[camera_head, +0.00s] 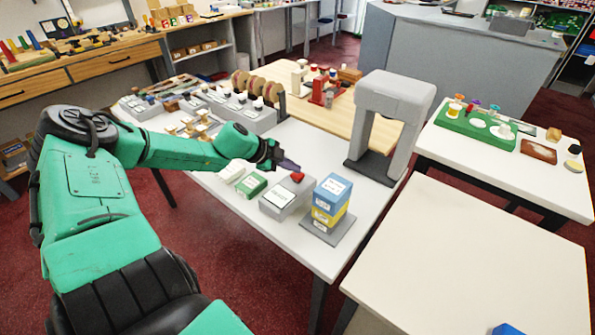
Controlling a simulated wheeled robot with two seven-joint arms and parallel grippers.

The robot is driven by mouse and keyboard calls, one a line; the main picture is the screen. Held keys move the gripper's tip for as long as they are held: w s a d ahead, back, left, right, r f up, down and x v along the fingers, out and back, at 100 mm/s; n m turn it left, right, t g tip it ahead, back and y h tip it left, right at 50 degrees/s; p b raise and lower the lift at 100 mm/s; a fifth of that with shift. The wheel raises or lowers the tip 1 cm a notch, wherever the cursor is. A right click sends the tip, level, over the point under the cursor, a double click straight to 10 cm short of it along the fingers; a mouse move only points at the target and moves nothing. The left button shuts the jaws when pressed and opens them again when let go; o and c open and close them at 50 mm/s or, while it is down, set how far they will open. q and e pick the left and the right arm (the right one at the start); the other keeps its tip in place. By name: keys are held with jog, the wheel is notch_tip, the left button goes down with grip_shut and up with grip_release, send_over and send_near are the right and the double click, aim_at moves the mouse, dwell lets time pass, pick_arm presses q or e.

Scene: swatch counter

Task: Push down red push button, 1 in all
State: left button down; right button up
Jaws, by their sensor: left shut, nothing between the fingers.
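The red push button (297,177) sits on top of a grey box (284,199) on the white table. My left gripper (290,166) is shut and empty, with its dark fingertips just behind and left of the red button, close to it. I cannot tell whether the fingertips touch the button. The button's cap shows above the box. My right gripper is out of view.
A blue and yellow box stack (327,203) stands right of the button box. A green box (251,185) and a white box lie to the left. A grey arch (391,113) stands behind. The pale table (475,262) at right is mostly clear.

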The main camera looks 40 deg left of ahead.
aim_at(293, 174)
pick_arm(q)
jog(key=shift+r+p, duration=0.85)
jog(key=shift+r, duration=0.25)
notch_tip(293, 174, up, 5)
jog(key=p, duration=0.4)
jog(key=shift+p, duration=0.4)
